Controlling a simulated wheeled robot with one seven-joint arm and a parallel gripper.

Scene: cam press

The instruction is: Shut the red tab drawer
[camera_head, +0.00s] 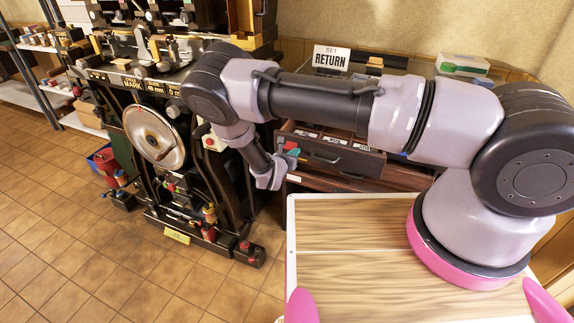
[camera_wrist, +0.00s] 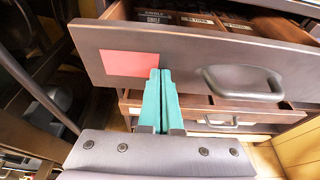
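The red tab drawer (camera_wrist: 185,52) is pulled out in the wrist view, with its inside and labelled compartments showing. Its red tab (camera_wrist: 128,64) is on the left of the dark front, and a dark bar handle (camera_wrist: 243,90) is to the right. In the head view the open drawer (camera_head: 345,160) is partly behind my arm. My gripper (camera_wrist: 160,74) has its teal fingers together and empty. The tips are at the front, just at the tab's right edge; I cannot tell whether they touch. The gripper also shows in the head view (camera_head: 291,151).
A lower drawer (camera_wrist: 225,117) below also stands a little open. A black press machine (camera_head: 152,135) with a metal wheel stands to the left. A "RETURN" sign (camera_head: 331,58) and a green-and-white box (camera_head: 462,65) are on top at the back. Tiled floor is free at lower left.

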